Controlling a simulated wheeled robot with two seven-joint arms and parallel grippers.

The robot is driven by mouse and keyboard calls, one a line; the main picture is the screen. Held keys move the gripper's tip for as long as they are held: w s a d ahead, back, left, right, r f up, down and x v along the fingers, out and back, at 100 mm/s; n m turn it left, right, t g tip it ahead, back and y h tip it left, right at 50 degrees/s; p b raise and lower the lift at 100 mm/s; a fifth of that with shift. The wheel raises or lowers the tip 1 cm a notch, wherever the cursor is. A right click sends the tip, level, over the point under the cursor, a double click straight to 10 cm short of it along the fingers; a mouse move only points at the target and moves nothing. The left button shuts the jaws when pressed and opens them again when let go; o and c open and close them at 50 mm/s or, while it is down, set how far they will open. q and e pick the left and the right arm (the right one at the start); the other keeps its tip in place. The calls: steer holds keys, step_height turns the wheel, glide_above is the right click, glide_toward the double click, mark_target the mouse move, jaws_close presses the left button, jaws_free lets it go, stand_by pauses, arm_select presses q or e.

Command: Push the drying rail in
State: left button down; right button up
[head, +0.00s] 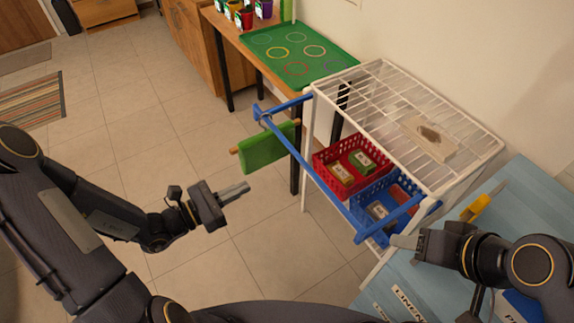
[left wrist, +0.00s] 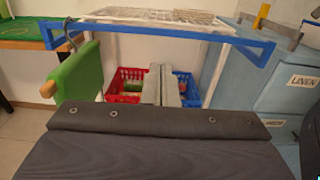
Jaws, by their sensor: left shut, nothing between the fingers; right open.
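The blue drying rail (head: 327,190) sticks out from the white wire rack (head: 370,72) on two side arms. A green cloth on a wooden rod (head: 266,150) hangs by a hook near the rail's far end. The rail also crosses the upper part of the left wrist view (left wrist: 150,28). My left gripper (head: 238,190) is shut and empty, in the air to the left of the rail and apart from it. In the left wrist view, its fingers (left wrist: 162,85) point toward the rack below the rail. My right gripper (head: 402,243) is open, close to the rail's near end; contact cannot be told.
A red basket (head: 322,160) and a blue basket (head: 365,192) with small boxes sit inside the rack. A light blue cabinet (head: 400,288) stands at the right with a yellow-handled tool (head: 478,207). A green tray (head: 290,40) lies on the table behind. Floor left of the rail is clear.

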mark_target(298, 160)
arm_select(q)
steer(key=p+x, duration=0.2)
steer(key=x, duration=1.1)
steer(key=shift+w+d, duration=0.2)
steer(key=shift+d, duration=0.1)
steer(key=b+x, duration=0.2)
steer(key=x, duration=1.4)
steer(key=shift+r, duration=0.2)
steer(key=shift+a, duration=0.1)
